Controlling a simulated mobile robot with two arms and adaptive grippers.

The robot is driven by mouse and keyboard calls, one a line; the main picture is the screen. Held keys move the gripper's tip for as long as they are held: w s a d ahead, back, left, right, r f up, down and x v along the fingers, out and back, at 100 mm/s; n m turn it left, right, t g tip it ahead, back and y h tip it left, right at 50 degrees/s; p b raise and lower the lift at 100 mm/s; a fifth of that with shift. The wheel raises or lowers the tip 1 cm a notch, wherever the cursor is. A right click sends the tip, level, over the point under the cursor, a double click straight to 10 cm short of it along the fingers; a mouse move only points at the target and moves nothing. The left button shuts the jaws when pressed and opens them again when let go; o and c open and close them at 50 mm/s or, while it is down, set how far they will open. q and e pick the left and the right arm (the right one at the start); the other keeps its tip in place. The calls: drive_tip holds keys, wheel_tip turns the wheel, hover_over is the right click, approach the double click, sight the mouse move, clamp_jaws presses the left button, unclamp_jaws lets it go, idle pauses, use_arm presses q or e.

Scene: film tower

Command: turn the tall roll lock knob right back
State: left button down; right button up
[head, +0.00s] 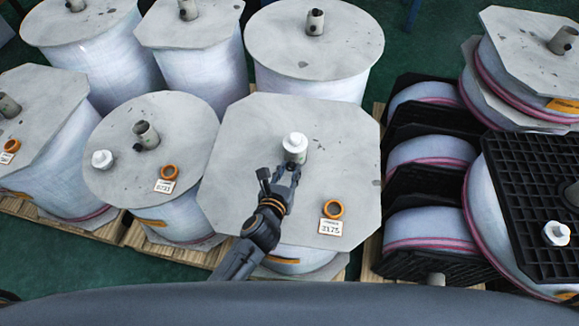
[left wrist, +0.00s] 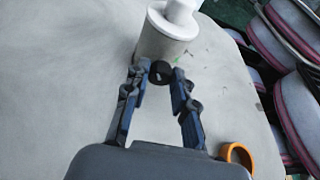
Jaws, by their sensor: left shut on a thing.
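The tall roll (head: 240,150) stands in the middle of the head view, with a grey eight-sided top plate and a tag reading 3175. A pale core stub with a white plug (head: 295,143) rises from its plate; the plug also shows in the left wrist view (left wrist: 178,14). The black lock knob (left wrist: 160,73) sits low on the front side of the stub. My left gripper (head: 287,178) is shut on this knob, with one finger on each side. In the head view the fingers mostly hide the knob. My right gripper is out of view.
An orange ring (head: 333,209) lies on the plate, right of my gripper. Other wrapped rolls (head: 150,130) stand close on the left and behind.

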use_arm(q)
drive_tip(key=shift+a+n+h+p, duration=0.1)
drive_tip(key=shift+n+h+p, duration=0.55)
drive_tip(key=shift+n, duration=0.35)
drive_tip(key=shift+a+f+n+h, duration=0.15)
drive_tip(key=shift+n+h, duration=0.4)
drive_tip(key=shift+n, duration=0.45)
drive_tip(key=shift+f+n+h, duration=0.15)
drive_tip(key=shift+n+h, duration=0.45)
drive_tip(key=shift+n, duration=0.3)
drive_tip(key=shift+f+n+t+h+b, duration=0.1)
drive_tip(key=shift+n+t+h+b, duration=0.5)
drive_tip(key=shift+n, duration=0.9)
drive_tip(key=c, duration=1.1)
unclamp_jaws()
